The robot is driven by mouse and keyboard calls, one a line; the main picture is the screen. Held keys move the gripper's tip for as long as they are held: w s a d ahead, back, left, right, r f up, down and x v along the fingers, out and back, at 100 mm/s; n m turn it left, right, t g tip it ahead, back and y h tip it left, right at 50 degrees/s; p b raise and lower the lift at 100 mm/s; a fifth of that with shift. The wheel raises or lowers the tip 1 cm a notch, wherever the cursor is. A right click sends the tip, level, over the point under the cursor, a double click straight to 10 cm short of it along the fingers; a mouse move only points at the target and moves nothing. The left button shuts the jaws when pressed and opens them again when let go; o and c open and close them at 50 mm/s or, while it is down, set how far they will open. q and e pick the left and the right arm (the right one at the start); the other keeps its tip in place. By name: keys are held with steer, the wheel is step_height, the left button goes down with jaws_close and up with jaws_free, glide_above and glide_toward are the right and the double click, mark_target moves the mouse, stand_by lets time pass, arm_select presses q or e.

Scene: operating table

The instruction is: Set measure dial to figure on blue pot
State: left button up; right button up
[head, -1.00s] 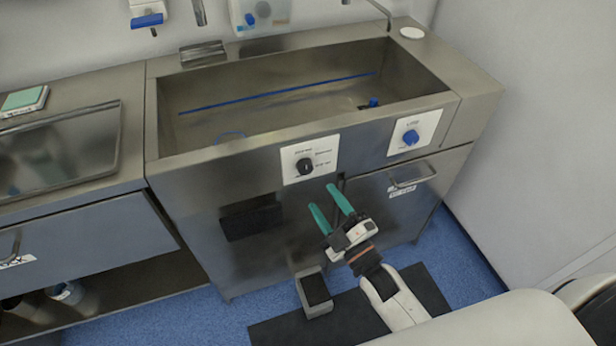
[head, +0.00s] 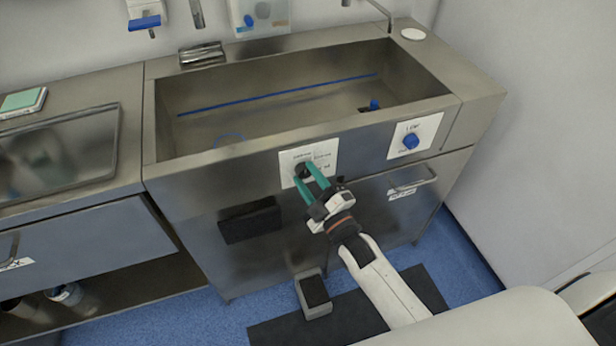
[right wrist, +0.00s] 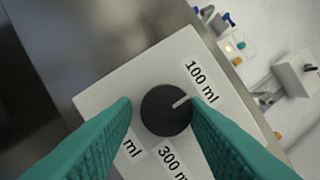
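The measure dial (right wrist: 163,118) is a round black knob with a light pointer line on a white plate (right wrist: 95,97). Its pointer aims at the "100 ml" label; "300 ml" and another partly covered ml label also show. In the head view the white dial plate (head: 327,150) is on the sink's front, the knob largely covered by my right gripper (head: 304,171). That gripper's teal fingers are open, one on each side of the knob, with a small gap on the left in the right wrist view (right wrist: 163,104). I cannot make out a blue pot. My left gripper is not in view.
A blue knob (head: 410,141) on a white plate sits right of the dial, above a drawer handle (head: 412,181). The steel sink basin (head: 290,115) is above. A black panel (head: 250,222) is to the left. Grey containers (head: 66,292) stand on the low shelf.

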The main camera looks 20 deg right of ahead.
steer(key=shift+r, duration=0.35)
steer(key=shift+c, duration=1.3)
steer(key=shift+s+a+f, duration=0.1)
steer(key=shift+s+a, duration=0.05)
steer(key=shift+s, duration=0.1)
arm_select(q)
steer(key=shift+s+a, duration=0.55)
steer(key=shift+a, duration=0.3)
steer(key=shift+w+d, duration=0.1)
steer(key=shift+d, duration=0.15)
arm_select(e)
steer(key=shift+m, duration=0.5)
steer(key=m+t+h, duration=0.1)
steer(key=m, duration=0.2)
steer(key=m+h, duration=0.1)
steer(key=m, duration=0.1)
steer(key=m+h, duration=0.1)
steer(key=m, duration=0.2)
steer(key=shift+a+t, duration=0.1)
steer(key=shift+t, duration=0.2)
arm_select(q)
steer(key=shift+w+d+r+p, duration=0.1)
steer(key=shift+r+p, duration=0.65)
arm_select(e)
steer(key=shift+a+m+h, duration=0.1)
steer(key=shift+m+h, duration=0.7)
steer(key=shift+m, duration=0.85)
steer(key=shift+a+m+h, duration=0.1)
steer(key=shift+m+h, duration=0.7)
steer(key=shift+m, duration=0.85)
